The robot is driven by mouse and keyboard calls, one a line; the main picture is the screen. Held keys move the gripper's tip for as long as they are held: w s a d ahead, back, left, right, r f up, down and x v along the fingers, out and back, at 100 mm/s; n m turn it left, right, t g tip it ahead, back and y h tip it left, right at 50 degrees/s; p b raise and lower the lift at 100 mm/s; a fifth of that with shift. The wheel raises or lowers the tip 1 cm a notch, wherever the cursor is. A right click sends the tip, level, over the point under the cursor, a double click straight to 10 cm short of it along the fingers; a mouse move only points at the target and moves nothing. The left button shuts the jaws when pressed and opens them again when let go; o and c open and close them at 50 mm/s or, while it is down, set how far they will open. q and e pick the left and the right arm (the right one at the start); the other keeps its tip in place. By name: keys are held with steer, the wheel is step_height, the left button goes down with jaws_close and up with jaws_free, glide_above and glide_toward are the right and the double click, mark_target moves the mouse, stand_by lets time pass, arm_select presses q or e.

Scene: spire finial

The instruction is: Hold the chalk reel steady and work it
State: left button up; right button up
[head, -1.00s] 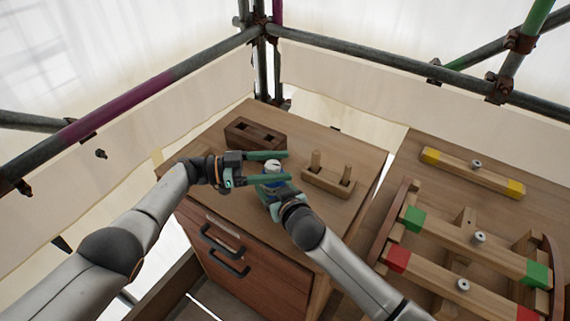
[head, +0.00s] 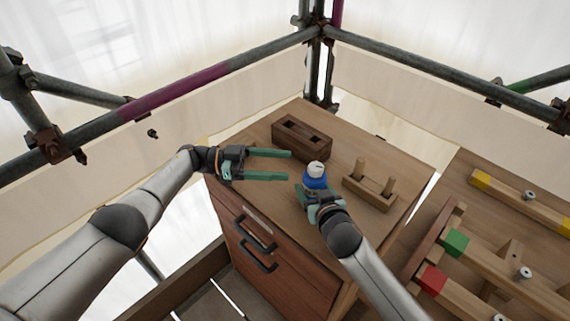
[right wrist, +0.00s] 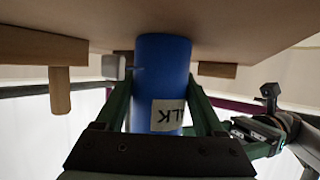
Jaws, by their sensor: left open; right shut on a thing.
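The chalk reel (head: 315,182) is a blue cylinder with a white top, upright at the cabinet top. My right gripper (head: 311,191) is shut on its lower part from the front. In the right wrist view the blue body (right wrist: 163,75) sits between the two green fingers, with a pale label reading "LK" upside down. My left gripper (head: 289,165) is open and empty, left of the reel, its fingers pointing toward it with a small gap. Whether the reel touches the cabinet top is unclear.
The wooden cabinet top (head: 262,136) carries a dark slotted block (head: 301,138) behind the reel and a two-peg wooden rack (head: 370,188) to its right. A bench (head: 474,182) with colour-ended beams lies further right. Scaffold tubes (head: 200,88) stand behind.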

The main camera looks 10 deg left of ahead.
arm_select(q)
steer(key=w+d+r+n+t+y, duration=0.4)
steer(key=w+r+n+t, duration=0.25)
steer(key=r+t, duration=0.55)
steer(key=n+g+y, duration=0.1)
steer(key=n+y, duration=0.4)
steer(key=y, duration=0.3)
glide_toward(315, 166)
steer(key=x, duration=1)
steer(key=shift+d, duration=0.1)
steer(key=shift+w, duration=0.1)
steer(key=shift+c, duration=0.2)
jaws_close()
